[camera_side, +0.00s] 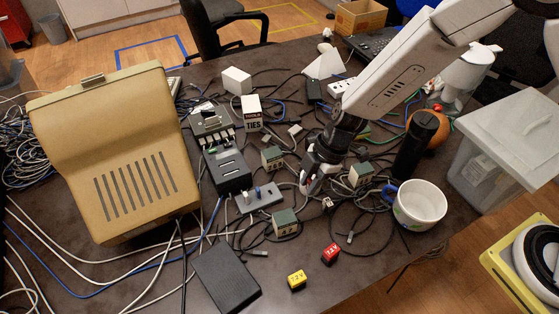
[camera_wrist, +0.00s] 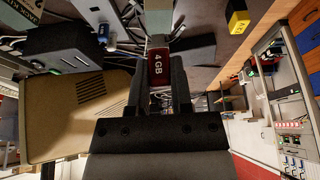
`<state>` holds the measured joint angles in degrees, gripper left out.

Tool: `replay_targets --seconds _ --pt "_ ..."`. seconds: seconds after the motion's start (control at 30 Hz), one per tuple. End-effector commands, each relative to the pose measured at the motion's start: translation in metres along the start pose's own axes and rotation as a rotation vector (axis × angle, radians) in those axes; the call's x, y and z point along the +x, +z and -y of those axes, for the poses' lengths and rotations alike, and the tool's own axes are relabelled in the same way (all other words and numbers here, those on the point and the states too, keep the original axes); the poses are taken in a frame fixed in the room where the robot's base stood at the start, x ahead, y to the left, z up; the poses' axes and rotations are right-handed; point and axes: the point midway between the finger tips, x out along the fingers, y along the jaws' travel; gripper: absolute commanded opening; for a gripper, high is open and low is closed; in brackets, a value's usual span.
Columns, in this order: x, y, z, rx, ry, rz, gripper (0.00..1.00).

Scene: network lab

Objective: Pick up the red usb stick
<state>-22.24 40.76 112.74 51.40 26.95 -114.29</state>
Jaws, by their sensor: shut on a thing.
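The red usb stick (camera_wrist: 158,64), marked "4 GB", sits between the two fingers of my gripper (camera_wrist: 160,82) in the wrist view. My gripper is shut on it. In the side view my gripper (camera_side: 309,180) points down over the middle of the cluttered desk, just right of a grey block with a blue-tipped part (camera_side: 258,198). Only a small reddish patch shows at the fingertips there, and most of the stick is hidden. I cannot tell how far the stick is above the desk.
A white mug (camera_side: 420,206) and a black cylinder (camera_side: 415,147) stand right of my gripper. A red block (camera_side: 331,253) and a yellow block (camera_side: 297,280) lie near the front. A tan case (camera_side: 115,150) fills the left. Loose cables surround my gripper.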

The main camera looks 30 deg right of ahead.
Motion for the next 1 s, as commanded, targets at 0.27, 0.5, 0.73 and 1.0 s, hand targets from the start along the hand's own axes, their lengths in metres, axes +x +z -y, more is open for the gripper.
replay_targets --seconds 0.27,0.5,0.73,1.0 --pt "-0.011 0.004 0.017 0.001 0.000 0.000 0.00" --pt "-0.013 0.005 0.020 0.000 0.000 0.000 0.00" --pt "-0.012 0.005 0.019 0.000 0.000 0.000 0.00" --pt "-0.012 0.005 0.019 0.003 0.001 0.000 0.00"
